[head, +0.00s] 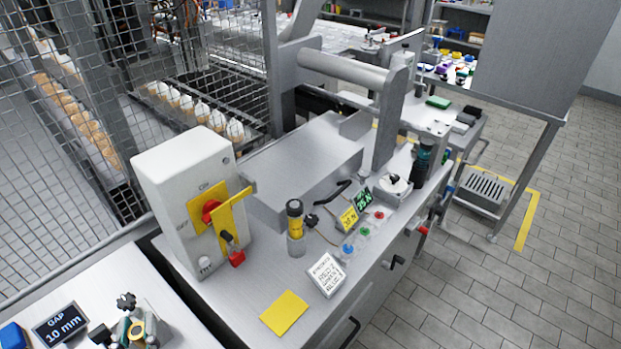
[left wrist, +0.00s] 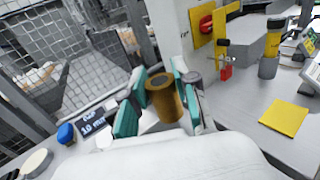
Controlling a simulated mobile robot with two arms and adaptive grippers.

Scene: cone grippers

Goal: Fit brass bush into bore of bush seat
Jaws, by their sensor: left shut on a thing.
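The brass bush (left wrist: 165,101) is held between the teal finger pads of my left gripper (left wrist: 161,104) in the left wrist view. It is a gold-brown cylinder with a dark round opening in its top, slightly tilted in that picture. In the head view the left gripper (head: 137,331) is at the bottom left edge, over the near bench, with the top ring of the bush (head: 137,333) between its fingers. My right gripper is not in view.
A black "GAP 10 mm" sign (head: 61,324) and a blue block (head: 13,336) lie left of the gripper. A white switch box (head: 172,194) with a red knob rises beyond. A yellow sheet (head: 284,312) lies to the right.

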